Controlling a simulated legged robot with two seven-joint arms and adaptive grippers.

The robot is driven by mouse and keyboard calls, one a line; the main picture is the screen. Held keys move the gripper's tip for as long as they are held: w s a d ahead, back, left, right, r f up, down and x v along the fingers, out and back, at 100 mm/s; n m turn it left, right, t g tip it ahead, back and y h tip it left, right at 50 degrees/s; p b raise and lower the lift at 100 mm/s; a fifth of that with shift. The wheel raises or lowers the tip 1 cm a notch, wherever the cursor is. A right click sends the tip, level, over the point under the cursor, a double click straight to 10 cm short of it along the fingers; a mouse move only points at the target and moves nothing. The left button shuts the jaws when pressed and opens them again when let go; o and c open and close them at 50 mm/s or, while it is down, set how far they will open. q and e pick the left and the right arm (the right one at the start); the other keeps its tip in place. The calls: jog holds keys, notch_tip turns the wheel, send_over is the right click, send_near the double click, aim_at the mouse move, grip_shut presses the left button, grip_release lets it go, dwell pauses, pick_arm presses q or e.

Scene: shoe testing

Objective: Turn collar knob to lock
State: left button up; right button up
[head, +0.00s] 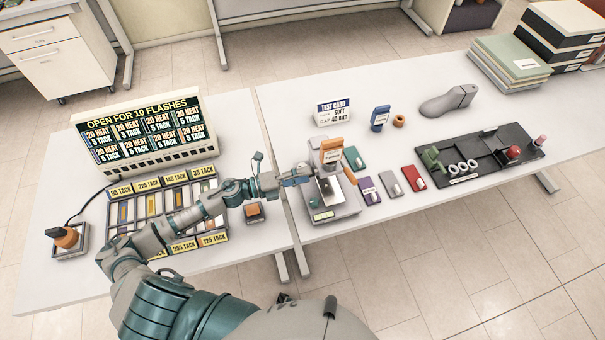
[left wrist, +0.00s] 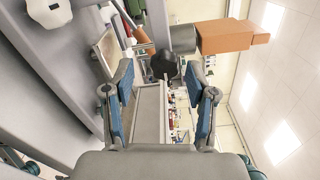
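The tester (head: 335,205) stands on the right-hand table near its left edge, with a grey base, a metal plate and an orange labelled block (head: 331,150) on top. My left gripper (head: 303,173) reaches it from the left, at the side of its upright. In the left wrist view the fingers of my left gripper (left wrist: 163,82) are apart, with blue pads. A dark knob (left wrist: 166,64) shows near the fingertips, between them, below a grey cylinder and the orange block (left wrist: 228,38). I cannot tell whether the fingers touch the knob. My right gripper is out of view.
An orange lever (head: 348,173) leans on the tester's right side. Coloured cards, a grey shoe last (head: 448,101) and a black tray (head: 470,167) lie further right. A compartment tray (head: 127,226) and sign board (head: 148,131) are on the left table. A gap separates the tables.

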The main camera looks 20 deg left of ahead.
pick_arm(q)
jog(key=shift+a, duration=0.15)
jog(key=v, duration=1.2)
